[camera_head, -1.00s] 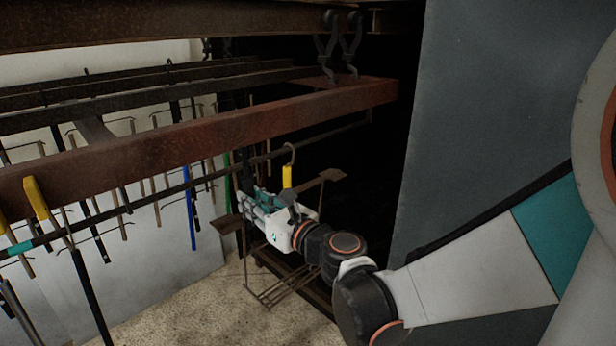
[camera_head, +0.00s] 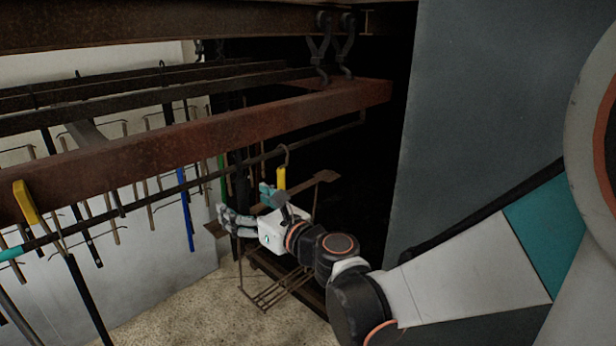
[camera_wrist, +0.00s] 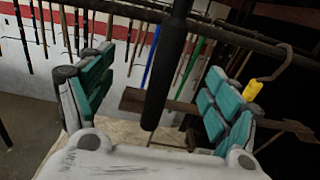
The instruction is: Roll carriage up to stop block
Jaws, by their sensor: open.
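My gripper (camera_head: 246,206) is open below the dark rod (camera_head: 230,168) that runs under the red-brown beam. In the wrist view its teal-padded fingers (camera_wrist: 155,98) stand wide apart. A dark upright bar (camera_wrist: 163,75) hangs between them, with visible space on both sides; contact is not visible. A hook with a yellow sleeve (camera_head: 281,178) hangs on the rod just right of the gripper, and it also shows in the wrist view (camera_wrist: 253,88). A hanging frame with brown plates (camera_head: 325,177) is beside and below the gripper. I cannot tell for certain which parts are the carriage and stop block.
The red-brown beam (camera_head: 180,152) crosses above my gripper, held by dark hangers (camera_head: 345,48). Tools with yellow (camera_head: 26,202) and blue (camera_head: 186,208) parts hang at left. A grey panel (camera_head: 470,110) stands at right. The speckled floor below looks clear at front left.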

